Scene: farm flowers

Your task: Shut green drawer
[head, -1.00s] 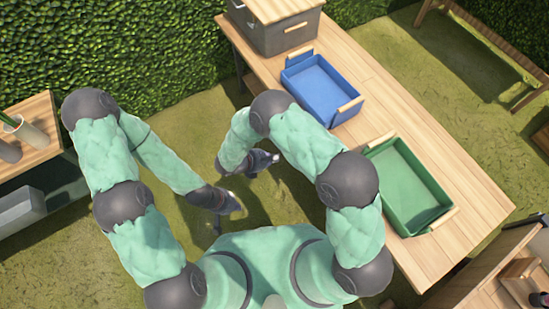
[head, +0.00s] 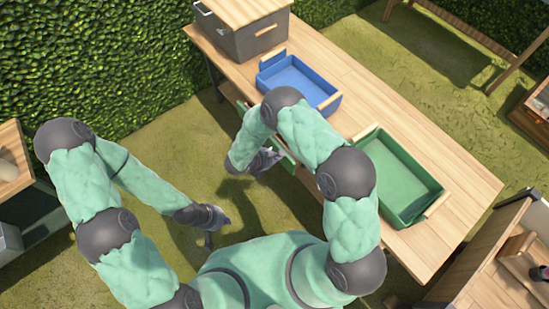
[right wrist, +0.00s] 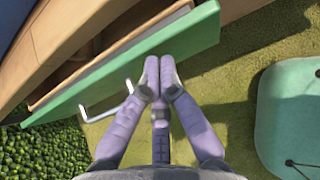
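The green drawer (right wrist: 125,65) stands out a little from the wooden table in the right wrist view, with wooden sides and a gap behind its green front. Its pale metal handle (right wrist: 108,106) sticks out to the left of my fingers. My right gripper (right wrist: 158,72) has its fingertips together and empty, at the drawer front just right of the handle; I cannot tell whether they touch it. In the head view the drawer front (head: 285,157) shows only in part, behind my right arm and gripper (head: 272,157). My left gripper (head: 219,228) is empty, fingers apart, above the grass.
On the wooden table (head: 385,95) stand a blue tray (head: 300,77), a green tray (head: 400,180) and a grey box (head: 250,38). A hedge (head: 90,60) is at the back left. Open grass (head: 170,150) lies left of the table.

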